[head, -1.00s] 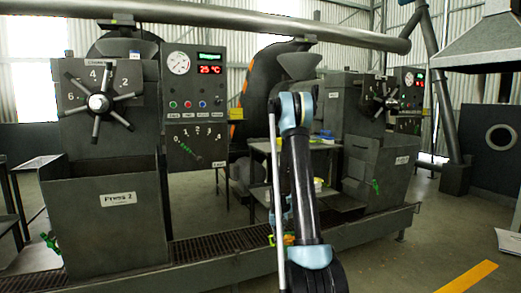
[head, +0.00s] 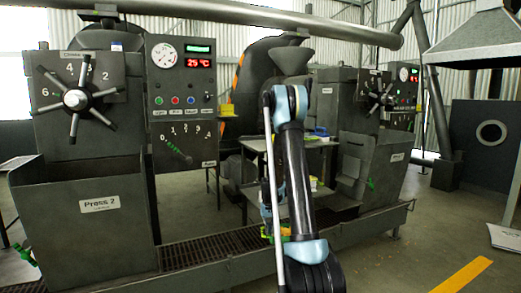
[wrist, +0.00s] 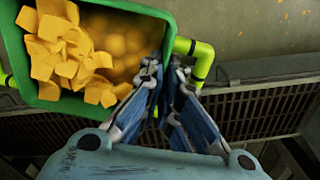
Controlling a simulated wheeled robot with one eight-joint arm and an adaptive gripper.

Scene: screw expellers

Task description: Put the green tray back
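The green tray (wrist: 105,8) fills the upper left of the wrist view and holds many yellow-orange chunks. A yellow-green handle (wrist: 205,62) sticks out from its right side. My gripper (wrist: 165,68) has its blue fingers closed in at the tray's right wall, beside the handle, one finger on each side of the rim as far as I can tell. The fingertips' exact contact is partly hidden. In the head view only a small green and yellow part of the tray (head: 284,231) shows behind my arm, low in front of the presses.
Press 2 (head: 85,205) stands at the left with a wheel and control panel (head: 183,100). A second press (head: 370,150) stands at the right, with a small table (head: 255,145) between them. A grated channel (head: 215,243) runs along the base.

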